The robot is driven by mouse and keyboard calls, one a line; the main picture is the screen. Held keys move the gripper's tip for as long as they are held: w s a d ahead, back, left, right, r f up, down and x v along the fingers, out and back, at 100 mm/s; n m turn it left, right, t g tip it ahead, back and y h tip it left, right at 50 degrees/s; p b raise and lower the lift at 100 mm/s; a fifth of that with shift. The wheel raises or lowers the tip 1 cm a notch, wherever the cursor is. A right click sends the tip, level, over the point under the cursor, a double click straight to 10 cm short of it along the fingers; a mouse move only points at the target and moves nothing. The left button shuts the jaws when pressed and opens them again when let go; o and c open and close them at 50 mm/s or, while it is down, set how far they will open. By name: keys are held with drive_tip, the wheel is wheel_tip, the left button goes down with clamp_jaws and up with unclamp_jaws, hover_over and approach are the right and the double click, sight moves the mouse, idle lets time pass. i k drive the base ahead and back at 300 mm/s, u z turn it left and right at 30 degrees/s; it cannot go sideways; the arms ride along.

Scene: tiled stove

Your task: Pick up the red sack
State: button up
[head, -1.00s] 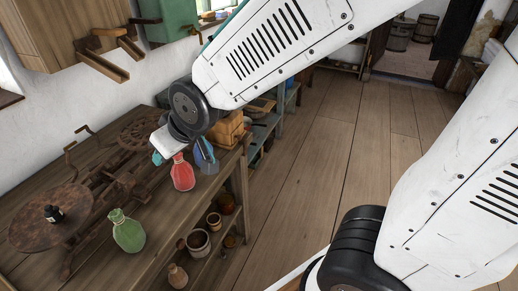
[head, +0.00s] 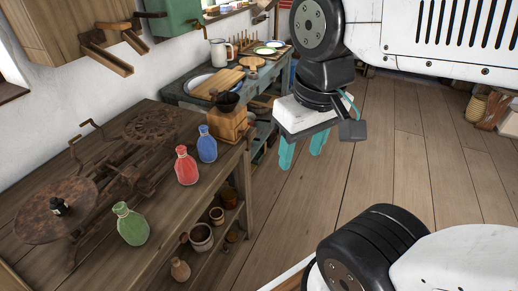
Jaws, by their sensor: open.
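The red sack (head: 187,167) stands upright on the wooden workbench (head: 165,215), near its right edge. A blue sack (head: 207,145) stands just behind it to the right. A green sack (head: 131,225) stands nearer on the bench, to the left. My gripper (head: 302,152) hangs to the right of the bench, over the floor side, with its teal fingers pointing down. It is open and empty, well apart from the red sack.
A rusty scale-like device (head: 110,175) fills the bench's left part. A wooden grinder box (head: 229,122) stands behind the blue sack. Pots (head: 201,237) sit on the shelf below. The plank floor (head: 350,180) to the right is clear.

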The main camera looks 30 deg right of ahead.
sight(186, 167)
drive_tip(key=k, duration=0.5)
drive_tip(key=z, duration=1.85)
drive_tip(key=i, duration=1)
drive_tip(key=u, duration=1.95)
drive_tip(key=i, duration=0.65)
drive_tip(key=z, duration=0.05)
